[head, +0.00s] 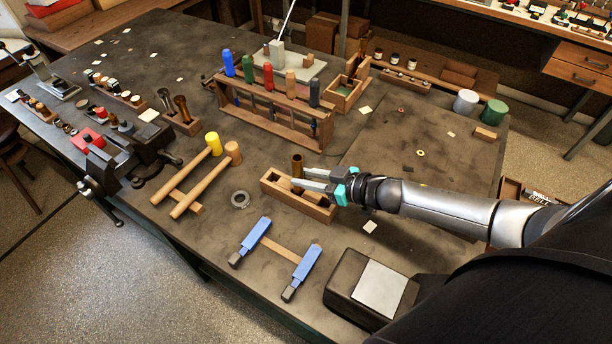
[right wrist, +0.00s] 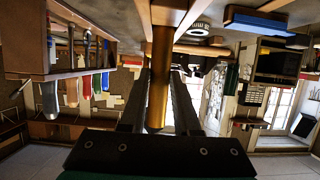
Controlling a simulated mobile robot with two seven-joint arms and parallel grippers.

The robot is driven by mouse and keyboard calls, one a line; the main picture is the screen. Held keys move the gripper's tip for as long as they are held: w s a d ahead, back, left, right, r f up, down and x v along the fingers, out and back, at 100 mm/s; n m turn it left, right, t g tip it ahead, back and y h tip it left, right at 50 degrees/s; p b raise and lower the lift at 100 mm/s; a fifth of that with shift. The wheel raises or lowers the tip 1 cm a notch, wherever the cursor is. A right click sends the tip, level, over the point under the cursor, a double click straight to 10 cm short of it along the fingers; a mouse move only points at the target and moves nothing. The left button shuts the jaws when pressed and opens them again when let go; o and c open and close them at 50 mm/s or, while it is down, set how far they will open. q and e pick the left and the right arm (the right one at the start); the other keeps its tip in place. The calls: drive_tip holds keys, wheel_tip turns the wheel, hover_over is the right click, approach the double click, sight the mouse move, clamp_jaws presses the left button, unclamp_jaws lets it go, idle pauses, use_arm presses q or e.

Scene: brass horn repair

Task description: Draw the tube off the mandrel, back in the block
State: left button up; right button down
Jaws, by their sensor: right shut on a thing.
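The brass tube (head: 297,163) stands upright at the wooden block (head: 312,208) near the middle of the bench. My right gripper (head: 300,179) comes in from the right, low over the block, and is shut on the tube. In the right wrist view the tube (right wrist: 159,82) runs between the two fingers (right wrist: 160,100), with its far end meeting the wooden block (right wrist: 178,13). The fingers hide part of the tube and the block's top. A slanted metal rod (head: 289,18) rises by a grey stand (head: 308,68) at the back; I cannot tell if it is the mandrel. My left gripper is not in view.
Two mallets (head: 192,192) lie on a rest left of the block. Blue-jawed clamps (head: 254,242) and a metal ring (head: 240,199) are in front. A rack of coloured-handled tools (head: 262,122) stands behind. A dark box (head: 345,295) is at the front right.

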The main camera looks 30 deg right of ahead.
drive_tip(key=shift+f+b, duration=0.8)
drive_tip(key=shift+f, duration=0.3)
drive_tip(key=c, duration=0.6)
unclamp_jaws()
drive_tip(key=shift+o, duration=0.2)
drive_tip(key=shift+s, duration=0.1)
drive_tip(key=p+v, duration=0.2)
drive_tip(key=v, duration=1.3)
